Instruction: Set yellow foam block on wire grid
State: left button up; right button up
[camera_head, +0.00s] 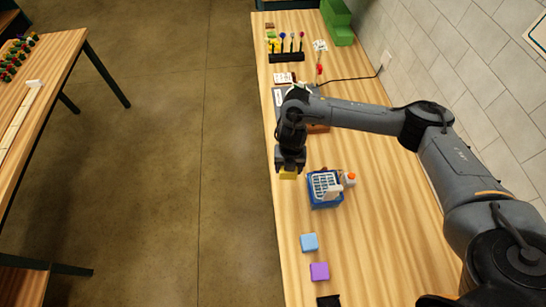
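The yellow foam block (288,174) is at the fingertips of my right gripper (289,165), near the table's left edge. The gripper looks shut on it, and its fingers hide the block's upper part. A white wire grid (324,184) sits on a blue box (326,203) just right of the block and a little nearer. The block is beside the grid, not over it. Its height above the table is hard to judge. My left gripper is not in view.
A white bottle with an orange cap (350,178) stands at the grid's right. A blue block (309,242) and a purple block (319,271) lie nearer on the table. A black rack with coloured sticks (286,57) and green blocks (339,24) are farther back.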

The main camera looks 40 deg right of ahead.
jog(key=s+d+f+p, duration=0.1)
jog(key=s+d+f, duration=0.1)
jog(key=s+d, duration=0.1)
jog(key=s+d+f+n+p, duration=0.1)
jog(key=s+d+f, duration=0.1)
jog(key=s+d, duration=0.1)
jog(key=s+d+f+n+p, duration=0.1)
jog(key=s+d+f, duration=0.1)
jog(key=d, duration=0.3)
jog(key=shift+s+d+f, duration=0.15)
jog(key=shift+s+d, duration=0.15)
jog(key=shift+s, duration=0.1)
jog(key=shift+d+f, duration=0.1)
jog(key=shift+f, duration=0.3)
jog(key=shift+f+b, duration=1.7)
jog(key=o, duration=1.1)
jog(key=shift+o, duration=0.4)
jog(key=shift+r, duration=0.1)
